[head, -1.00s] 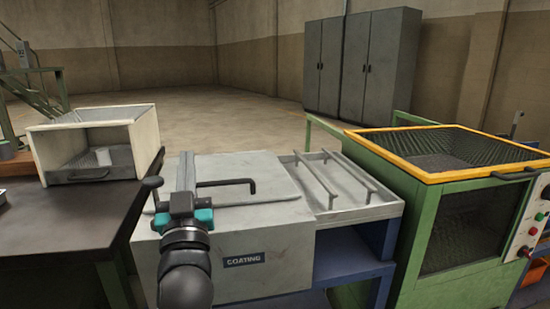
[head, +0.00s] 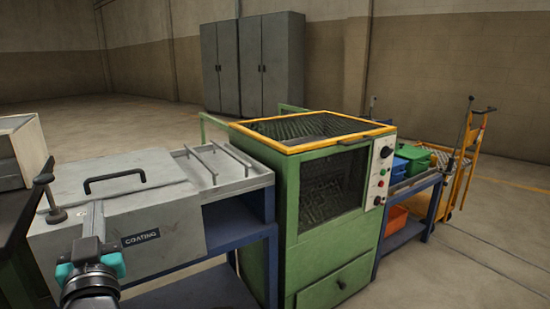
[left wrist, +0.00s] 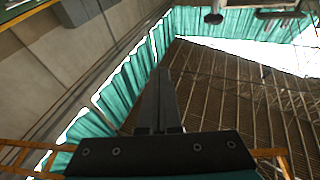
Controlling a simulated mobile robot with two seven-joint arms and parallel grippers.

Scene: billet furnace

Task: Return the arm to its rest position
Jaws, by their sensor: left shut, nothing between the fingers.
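My left gripper (head: 97,210) is at the lower left of the head view, with its teal-banded wrist below it. Its fingers are together and empty, pointing up the picture in front of the grey coating box (head: 185,228). The left wrist view shows the two dark fingers (left wrist: 161,75) closed side by side, with nothing between them. I cannot tell from the head view how far the fingers are from the box. The box's lid is down, with a black handle (head: 115,178) on top. My right gripper is not in view.
A green machine with a yellow-rimmed top (head: 290,150) stands right of the box. Green and blue bins (head: 412,152) sit on a blue bench beyond it, by a yellow trolley (head: 470,160). Grey cabinets (head: 252,65) stand behind. Open floor lies at the right.

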